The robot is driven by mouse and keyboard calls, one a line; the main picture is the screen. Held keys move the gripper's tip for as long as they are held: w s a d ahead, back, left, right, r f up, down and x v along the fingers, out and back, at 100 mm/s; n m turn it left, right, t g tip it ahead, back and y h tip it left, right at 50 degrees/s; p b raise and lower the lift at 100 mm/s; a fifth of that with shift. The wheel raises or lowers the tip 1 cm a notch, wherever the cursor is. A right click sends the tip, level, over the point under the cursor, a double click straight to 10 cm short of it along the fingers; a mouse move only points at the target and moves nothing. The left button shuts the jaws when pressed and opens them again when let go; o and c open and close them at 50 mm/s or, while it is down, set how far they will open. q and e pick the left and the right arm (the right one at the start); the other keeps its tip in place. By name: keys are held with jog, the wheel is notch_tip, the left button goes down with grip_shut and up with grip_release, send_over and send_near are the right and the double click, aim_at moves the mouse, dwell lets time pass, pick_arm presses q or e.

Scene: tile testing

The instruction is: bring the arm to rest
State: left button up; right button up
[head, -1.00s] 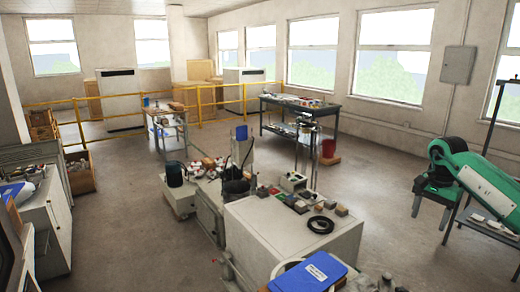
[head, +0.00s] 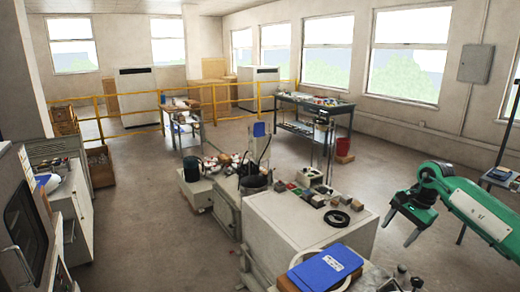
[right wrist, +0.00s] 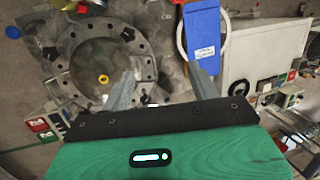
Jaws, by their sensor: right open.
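My right arm, green with a dark wrist, comes in from the right in the head view. Its gripper (head: 399,228) is open and empty, with two grey fingers spread apart and angled downward. It hangs in the air to the right of the white cabinet (head: 280,228). In the right wrist view the open fingers (right wrist: 162,78) show with nothing between them. My left gripper is not in view.
A blue flat case (head: 325,268) lies at the near end; it also shows in the right wrist view (right wrist: 203,35). A black ring (head: 337,219) and small blocks lie on the cabinet. An oven-like unit (head: 27,225) stands left. Floor right of the cabinet looks clear.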

jog(key=a+f+m+t+y, duration=0.3)
jog(key=a+y, duration=0.5)
jog(key=a, duration=1.6)
jog(key=s+a+r+m+t+y, duration=0.4)
jog(key=a+m+t, duration=0.5)
jog(key=m, duration=0.7)
jog(key=s+d+f+m+h, duration=0.6)
jog(key=s+f+m+h, duration=0.15)
jog(key=m, duration=0.75)
jog(key=s+d+f+m+h, duration=0.55)
jog(key=f+m+h, duration=0.25)
jog(key=m, duration=0.7)
jog(key=s+f+m+g, duration=0.5)
jog(key=s, duration=0.7)
jog(key=s+f+m+g, duration=0.4)
jog(key=s+f+g, duration=0.1)
jog(key=s, duration=0.7)
notch_tip(320, 180, down, 38)
jog(key=g+b, duration=0.1)
jog(key=b, duration=0.7)
jog(key=s+d+f+b, duration=0.2)
jog(key=s+f+b, duration=0.1)
jog(key=s+f, duration=0.6)
jog(key=s+d+f+g+b, duration=0.1)
jog(key=s+f+b, duration=0.2)
jog(key=s+f, duration=0.7)
notch_tip(320, 180, down, 8)
jog(key=shift+d+n+g+y+b, duration=0.3)
jog(key=shift+d+y+b, duration=0.05)
jog(key=shift+b, duration=0.05)
